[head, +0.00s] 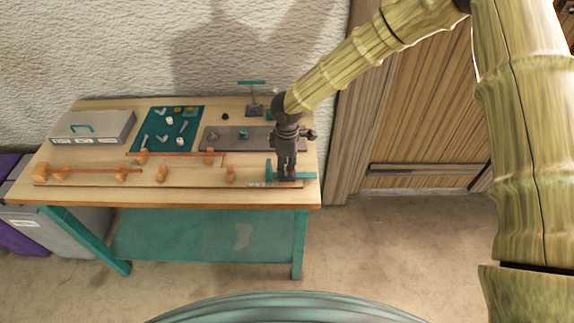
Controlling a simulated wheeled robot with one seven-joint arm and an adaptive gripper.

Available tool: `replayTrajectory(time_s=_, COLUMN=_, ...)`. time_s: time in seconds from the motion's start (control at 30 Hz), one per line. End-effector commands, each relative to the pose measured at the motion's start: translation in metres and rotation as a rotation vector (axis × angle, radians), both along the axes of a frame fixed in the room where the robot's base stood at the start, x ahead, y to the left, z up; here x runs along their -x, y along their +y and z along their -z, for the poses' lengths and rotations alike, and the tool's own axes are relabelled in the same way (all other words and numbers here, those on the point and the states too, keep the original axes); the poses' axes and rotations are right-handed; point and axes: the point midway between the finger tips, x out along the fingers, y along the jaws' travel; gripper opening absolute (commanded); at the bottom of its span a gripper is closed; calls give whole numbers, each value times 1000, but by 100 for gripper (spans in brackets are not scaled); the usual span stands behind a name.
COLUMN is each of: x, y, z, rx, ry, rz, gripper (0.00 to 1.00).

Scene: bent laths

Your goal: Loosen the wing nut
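My gripper (287,176) points down at the right front of the workbench (70,192). Its fingers are small and dark here, and I cannot tell whether they are open or shut. A teal fitting (306,176) shows beside and behind the fingertips, at the right end of a long wooden board (200,178). I cannot tell whether the gripper touches it. I cannot clearly make out a wing nut; the fingers may hide it. A small teal piece (244,133) on a dark grey plate (225,143) is too small to identify.
Orange blocks and a thin orange lath (180,154) stand along the board. A teal mat (182,113) holds several small parts. A grey case (92,127) lies at the left. A stand with a teal bar (252,83) is at the back. A wooden door (430,130) is at the right.

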Motion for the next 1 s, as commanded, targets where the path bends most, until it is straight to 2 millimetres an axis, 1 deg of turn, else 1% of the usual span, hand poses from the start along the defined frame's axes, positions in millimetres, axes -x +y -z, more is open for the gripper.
replayTrajectory(time_s=0.1, x=1, y=0, z=7, rx=0, ry=2, rz=0, gripper=40)
replayTrajectory(time_s=0.2, x=1, y=0, z=11, rx=-1, ry=0, rz=0, gripper=40)
replayTrajectory(time_s=0.53, x=1, y=0, z=13, rx=0, ry=0, rz=0, gripper=40)
replayTrajectory(time_s=0.67, x=0, y=0, z=13, rx=-1, ry=0, rz=0, gripper=16)
replayTrajectory(time_s=0.7, x=0, y=0, z=13, rx=-1, ry=0, rz=0, gripper=9)
replayTrajectory(time_s=0.73, x=0, y=0, z=13, rx=-1, ry=0, rz=0, gripper=3)
replayTrajectory(time_s=0.77, x=0, y=0, z=13, rx=-1, ry=0, rz=0, gripper=0)
replayTrajectory(time_s=1.0, x=0, y=0, z=13, rx=0, ry=0, rz=1, gripper=0)
